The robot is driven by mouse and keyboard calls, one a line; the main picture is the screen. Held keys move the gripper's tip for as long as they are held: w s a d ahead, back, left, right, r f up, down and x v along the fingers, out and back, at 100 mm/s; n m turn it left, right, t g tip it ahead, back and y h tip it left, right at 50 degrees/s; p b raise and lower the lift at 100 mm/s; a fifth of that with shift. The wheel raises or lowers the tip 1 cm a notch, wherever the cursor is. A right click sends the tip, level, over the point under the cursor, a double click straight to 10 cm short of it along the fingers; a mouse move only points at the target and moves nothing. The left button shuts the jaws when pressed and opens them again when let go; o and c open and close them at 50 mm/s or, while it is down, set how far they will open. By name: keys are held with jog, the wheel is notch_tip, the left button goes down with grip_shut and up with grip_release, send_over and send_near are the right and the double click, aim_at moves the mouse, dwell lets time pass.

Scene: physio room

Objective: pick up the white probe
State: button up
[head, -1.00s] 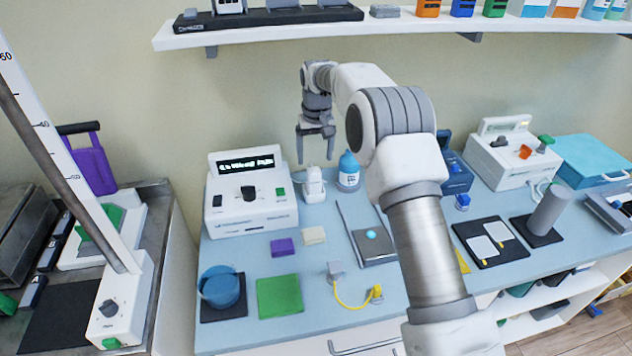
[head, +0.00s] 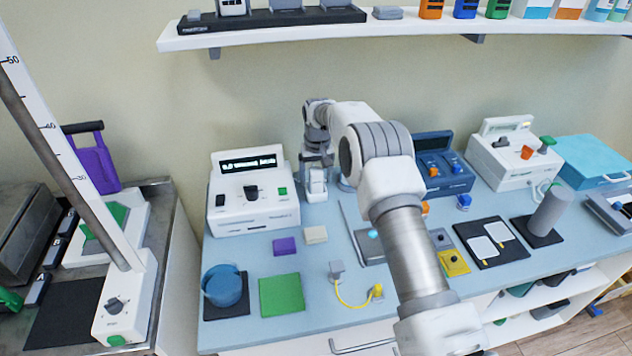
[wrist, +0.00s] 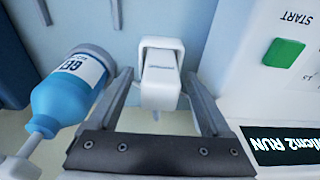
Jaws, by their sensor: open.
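The white probe (head: 316,182) stands on the blue counter, just right of the white device with a lit display. In the wrist view the probe (wrist: 160,80) lies between the two fingers of my gripper (wrist: 163,85), with gaps visible on both sides. My gripper (head: 317,165) is open, pointing down at the probe in the head view. Part of the probe's upper end is covered by the gripper there.
The white device (head: 248,195) is close on the probe's left. The blue gel bottle (wrist: 70,90) stands close to the other side; my arm mostly hides it in the head view. A purple block (head: 284,246) and a cream block (head: 315,234) lie in front.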

grip_shut()
jog(key=shift+r, duration=0.1)
dwell(0.3)
